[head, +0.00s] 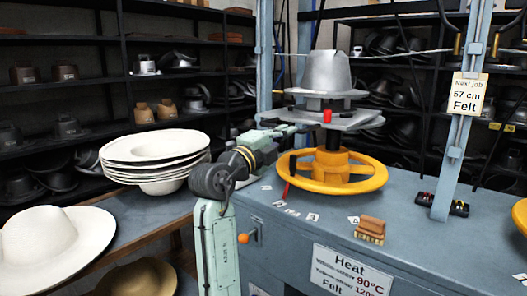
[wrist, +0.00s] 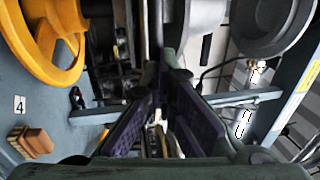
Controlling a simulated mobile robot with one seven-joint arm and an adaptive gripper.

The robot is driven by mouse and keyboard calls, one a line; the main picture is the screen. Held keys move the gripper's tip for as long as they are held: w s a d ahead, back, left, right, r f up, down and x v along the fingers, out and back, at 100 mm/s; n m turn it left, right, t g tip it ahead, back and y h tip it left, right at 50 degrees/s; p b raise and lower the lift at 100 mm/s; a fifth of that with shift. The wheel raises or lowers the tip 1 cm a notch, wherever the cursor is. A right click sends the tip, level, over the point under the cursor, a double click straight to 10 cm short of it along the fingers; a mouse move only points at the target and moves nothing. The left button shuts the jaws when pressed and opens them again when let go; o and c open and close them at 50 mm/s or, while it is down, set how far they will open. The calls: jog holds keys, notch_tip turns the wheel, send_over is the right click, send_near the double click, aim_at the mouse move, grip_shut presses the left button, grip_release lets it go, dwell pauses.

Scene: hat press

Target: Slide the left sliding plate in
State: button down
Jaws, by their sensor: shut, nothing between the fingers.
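The grey sliding plates (head: 350,121) lie flat around the press, under the metal hat block (head: 327,72) and above the yellow handwheel (head: 340,172). The left sliding plate (head: 292,114) sticks out on the left side, towards my arm. My gripper (head: 287,130) is shut and empty at the left of the press, close to the left plate's outer part. I cannot tell whether it touches. In the wrist view my fingers (wrist: 158,72) point at the narrow edge of the plates (wrist: 155,28), between the yellow handwheel (wrist: 52,42) and the grey block. My arm hides part of the left side.
A small wooden brush (head: 370,229) and numbered cards lie on the blue press table (head: 310,238). A stack of white hats (head: 155,150) stands on the side table at left. A blue post (head: 460,120) with a sign stands at right. Shelves fill the back.

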aim_at(309, 122)
jog(key=x, duration=0.2)
jog(key=f+x, duration=0.1)
jog(key=x, duration=0.4)
jog(key=shift+w+d+f+b, duration=0.2)
jog(key=shift+w+f+b, duration=0.05)
jog(key=shift+w+b, duration=0.15)
jog(key=shift+w+d, duration=0.3)
jog(key=shift+w, duration=0.1)
jog(key=shift+r, duration=0.15)
